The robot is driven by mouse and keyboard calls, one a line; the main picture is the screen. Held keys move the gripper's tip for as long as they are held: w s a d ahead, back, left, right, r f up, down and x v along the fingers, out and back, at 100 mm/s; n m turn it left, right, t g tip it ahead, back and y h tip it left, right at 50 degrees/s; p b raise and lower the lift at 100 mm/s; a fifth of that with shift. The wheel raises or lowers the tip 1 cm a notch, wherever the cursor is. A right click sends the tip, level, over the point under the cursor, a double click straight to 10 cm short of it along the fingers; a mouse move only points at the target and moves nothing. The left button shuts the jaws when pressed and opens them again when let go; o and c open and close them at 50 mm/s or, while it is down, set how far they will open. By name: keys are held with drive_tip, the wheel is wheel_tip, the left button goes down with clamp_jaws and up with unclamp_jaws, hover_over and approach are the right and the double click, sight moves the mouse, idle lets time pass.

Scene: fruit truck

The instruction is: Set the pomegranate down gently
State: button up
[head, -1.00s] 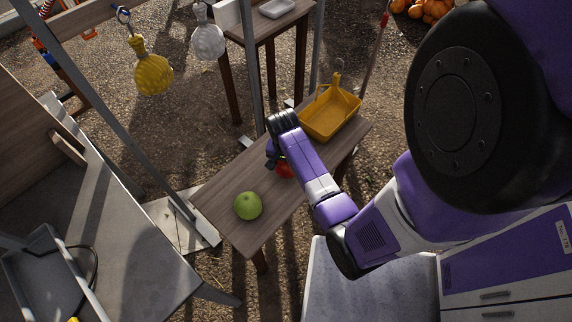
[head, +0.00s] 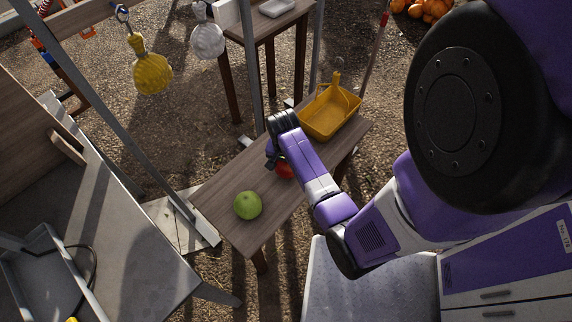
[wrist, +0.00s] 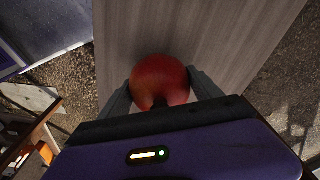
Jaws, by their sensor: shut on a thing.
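The red pomegranate (wrist: 160,80) sits between the two fingers of my gripper (wrist: 160,94) in the wrist view, with a finger against each side. In the head view only a small red part of the pomegranate (head: 284,171) shows beneath my wrist, over the wooden bench (head: 222,190). The wrist view shows the bench's grained top (wrist: 225,35) right behind the fruit. I cannot tell whether the fruit touches the wood.
A green round fruit (head: 247,205) lies on the bench's near left part. A yellow basket (head: 331,112) stands at its far right end. Bare wood lies between them around my gripper. A yellow bag (head: 150,74) and a white bag (head: 208,41) hang at upper left.

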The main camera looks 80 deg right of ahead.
drive_tip(key=shift+f+b, duration=0.35)
drive_tip(key=shift+f, duration=0.45)
idle(1.2)
drive_tip(key=o, duration=1.6)
drive_tip(key=shift+r, duration=0.15)
wheel_tip(320, 180, up, 6)
drive_tip(key=p, duration=0.6)
drive_tip(key=shift+p, duration=0.35)
